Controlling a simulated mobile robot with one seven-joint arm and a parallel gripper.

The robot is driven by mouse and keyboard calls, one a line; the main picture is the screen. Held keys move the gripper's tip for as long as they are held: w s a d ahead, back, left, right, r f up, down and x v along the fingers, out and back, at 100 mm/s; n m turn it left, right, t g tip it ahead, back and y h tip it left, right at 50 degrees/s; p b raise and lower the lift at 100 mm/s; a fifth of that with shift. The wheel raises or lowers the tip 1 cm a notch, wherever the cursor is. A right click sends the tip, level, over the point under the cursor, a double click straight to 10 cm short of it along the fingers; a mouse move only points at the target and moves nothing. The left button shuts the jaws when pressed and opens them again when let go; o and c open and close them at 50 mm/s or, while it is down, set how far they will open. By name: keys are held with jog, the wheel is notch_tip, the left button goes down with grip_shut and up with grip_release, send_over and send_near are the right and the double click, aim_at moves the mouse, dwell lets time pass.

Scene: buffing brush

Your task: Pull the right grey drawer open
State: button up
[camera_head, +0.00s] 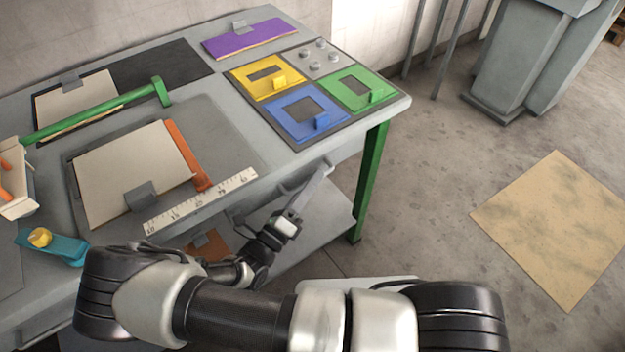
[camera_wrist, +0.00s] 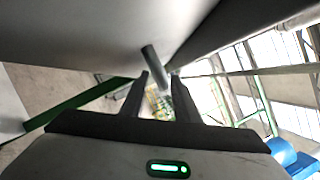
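The right grey drawer (camera_head: 342,152) is set under the front edge of the workbench at the right and looks shut. Its front is partly hidden by my gripper (camera_head: 312,192), which is just in front of it. In the wrist view, my gripper (camera_wrist: 160,77) has its two dark fingers apart. A grey bar handle (camera_wrist: 152,58) lies at the fingertips, seemingly between them. I cannot tell whether the fingers touch it. A large grey surface (camera_wrist: 80,30) fills the top of the wrist view.
The workbench top (camera_head: 245,130) holds a board with yellow, blue and green plates (camera_head: 300,112), a ruler (camera_head: 200,200) and a clipboard (camera_head: 130,165). A green table leg (camera_head: 370,180) stands right of my gripper. A lower shelf (camera_head: 325,222) is below. The floor at right is clear around a tan mat (camera_head: 560,225).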

jog(key=shift+w+d, duration=0.25)
jog(key=shift+w, duration=0.15)
jog(key=shift+c, duration=0.3)
grip_shut()
jog(key=shift+s+r, duration=0.1)
